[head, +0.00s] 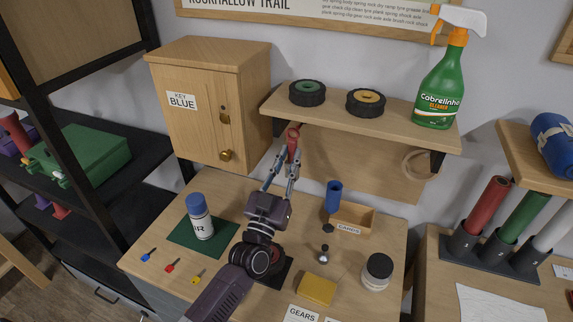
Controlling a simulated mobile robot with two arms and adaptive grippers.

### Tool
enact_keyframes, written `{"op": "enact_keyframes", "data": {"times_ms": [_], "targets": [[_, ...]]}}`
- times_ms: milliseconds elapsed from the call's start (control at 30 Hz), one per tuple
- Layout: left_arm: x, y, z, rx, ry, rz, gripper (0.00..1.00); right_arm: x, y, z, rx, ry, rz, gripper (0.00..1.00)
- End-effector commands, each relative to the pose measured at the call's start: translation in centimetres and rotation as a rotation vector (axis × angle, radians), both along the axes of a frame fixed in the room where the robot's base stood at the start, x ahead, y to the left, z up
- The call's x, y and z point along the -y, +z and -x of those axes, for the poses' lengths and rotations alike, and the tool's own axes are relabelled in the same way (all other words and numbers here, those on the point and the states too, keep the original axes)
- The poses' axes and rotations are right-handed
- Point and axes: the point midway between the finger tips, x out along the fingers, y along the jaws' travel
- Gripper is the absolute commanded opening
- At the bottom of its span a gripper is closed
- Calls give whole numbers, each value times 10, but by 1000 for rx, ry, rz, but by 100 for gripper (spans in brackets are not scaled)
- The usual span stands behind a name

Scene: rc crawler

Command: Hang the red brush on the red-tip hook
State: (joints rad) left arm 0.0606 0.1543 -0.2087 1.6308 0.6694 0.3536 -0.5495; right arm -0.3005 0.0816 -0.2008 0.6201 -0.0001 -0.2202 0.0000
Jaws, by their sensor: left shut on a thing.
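My left gripper (285,168) reaches up from the bottom over the wooden table, with its fingertips just below the front edge of the wall shelf. It is shut on a small red thing, which I take to be the red brush (293,148). The red part stands roughly upright above the fingertips, and its top overlaps the shelf's left end in the picture. A wooden back panel (345,168) runs below the shelf, behind the gripper. I cannot make out the red-tip hook; whether the brush touches anything there cannot be told. My right gripper is not in view.
The shelf (325,112) holds two wheels (307,92) and a green spray bottle (441,85). A wooden cabinet (205,105) is left of the gripper. A spray can (200,217), a blue cylinder (334,196), a wooden box (354,218) and a jar (376,272) stand on the table.

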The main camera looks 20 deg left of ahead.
Motion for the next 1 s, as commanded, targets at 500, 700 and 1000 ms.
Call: {"op": "enact_keyframes", "data": {"times_ms": [500,700,1000], "targets": [[1,-4,-32,1,0,1,0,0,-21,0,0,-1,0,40],[1,-5,-44,1,1,0,0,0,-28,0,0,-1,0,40],[2,-10,-58,1,0,1,0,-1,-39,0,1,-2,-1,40]]}}
